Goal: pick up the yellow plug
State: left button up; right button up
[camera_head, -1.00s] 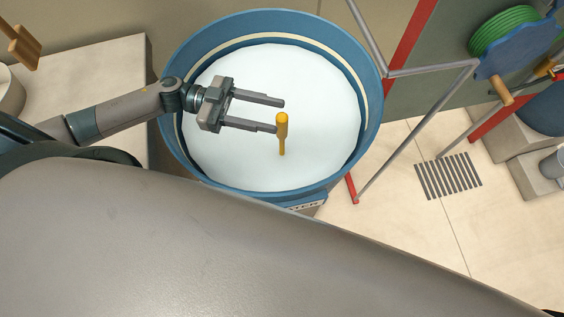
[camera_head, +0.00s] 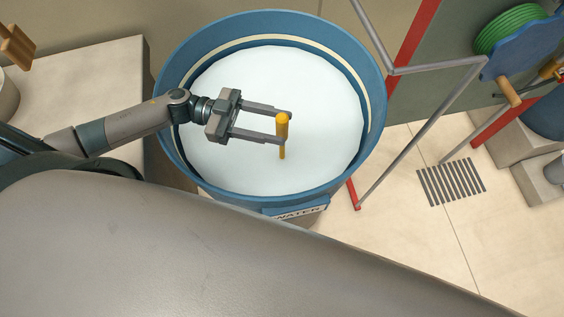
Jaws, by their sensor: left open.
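The yellow plug (camera_head: 282,126) stands upright in the white-bottomed blue tub (camera_head: 372,75), a little right of its middle. It has a thick rounded top and a thinner lower stem. My left gripper (camera_head: 286,128) comes in from the left over the tub. Its two fingers are open and point right, with the plug's upper part at their tips, between or just beside them. I cannot tell whether a finger touches it. The nearer finger hides nothing of the plug's top. My right gripper is not in view.
The tub's raised blue rim surrounds the gripper; a "WATER" label (camera_head: 300,213) is on its front. A grey metal frame (camera_head: 415,140) stands close on the right. A pale block (camera_head: 85,85) is at the left. A floor grate (camera_head: 451,182) and green hose reel (camera_head: 510,28) lie further right.

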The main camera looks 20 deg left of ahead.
pick_arm(q)
jog(key=shift+d, duration=0.35)
jog(key=shift+w+d+p, duration=0.15)
jog(key=shift+d+p, duration=0.3)
jog(key=shift+d, duration=0.05)
jog(key=d+p, duration=0.1)
jog(key=d, duration=0.1)
jog(key=d+p, duration=0.1)
jog(key=d, duration=0.1)
jog(key=shift+w+f, duration=0.2)
jog(key=shift+w, duration=0.2)
jog(key=shift+c, duration=0.3)
grip_shut()
